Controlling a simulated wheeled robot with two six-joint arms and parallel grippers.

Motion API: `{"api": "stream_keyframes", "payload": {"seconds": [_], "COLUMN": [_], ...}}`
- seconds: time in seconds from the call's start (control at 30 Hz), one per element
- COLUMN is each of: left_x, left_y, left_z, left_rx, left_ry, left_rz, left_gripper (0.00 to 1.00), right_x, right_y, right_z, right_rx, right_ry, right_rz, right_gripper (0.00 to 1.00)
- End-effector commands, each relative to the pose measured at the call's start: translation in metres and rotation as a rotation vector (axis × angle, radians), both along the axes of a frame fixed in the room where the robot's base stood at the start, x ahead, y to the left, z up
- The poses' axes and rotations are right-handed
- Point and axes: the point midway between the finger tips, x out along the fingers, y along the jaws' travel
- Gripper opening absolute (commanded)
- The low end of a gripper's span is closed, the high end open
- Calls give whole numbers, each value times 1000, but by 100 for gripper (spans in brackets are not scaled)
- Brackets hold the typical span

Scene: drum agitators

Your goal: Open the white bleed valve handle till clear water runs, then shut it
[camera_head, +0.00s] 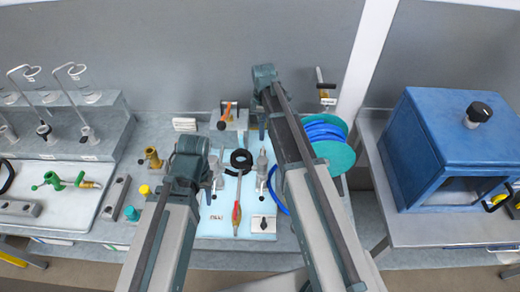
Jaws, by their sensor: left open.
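A valve with a pale upright handle (319,75) stands at the back of the bench, right of my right arm. Its fitting is small, and I cannot tell whether it is the bleed valve or how far it is turned. No running water is visible. My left gripper (214,182) is open over the left edge of the pale mat, apart from that valve. My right gripper (262,175) is over the mat's right side, partly hidden by its arm; its jaw state is unclear.
A black ring (241,159) and a red-and-yellow tool (237,214) lie on the mat (215,226). A blue hose reel (338,155) is behind my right arm. A blue cabinet (418,150) stands at right.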

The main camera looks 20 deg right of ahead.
Motion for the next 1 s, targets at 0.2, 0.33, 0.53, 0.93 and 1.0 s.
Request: {"api": "stream_keyframes", "payload": {"seconds": [0.2, 0.33, 0.53, 0.93, 1.0], "left_x": [0, 0, 0, 0, 0], "left_y": [0, 0, 0, 0, 0], "left_z": [-18, -34, -62, -116, -125], "left_rx": [0, 1, 1, 1, 1], "left_ry": [0, 0, 1, 0, 0], "left_rz": [-3, -6, -9, -7, -7], "left_gripper": [46, 46, 46, 46, 46], "right_x": [0, 0, 0, 0, 0], "right_y": [0, 0, 0, 1, 0], "right_z": [-18, -34, -62, -116, -125], "right_rx": [0, 0, 0, 0, 0], "right_ry": [0, 0, 0, 0, 0], "right_rz": [-1, -1, -1, -1, -1], "right_gripper": [100, 100, 100, 100, 100]}}
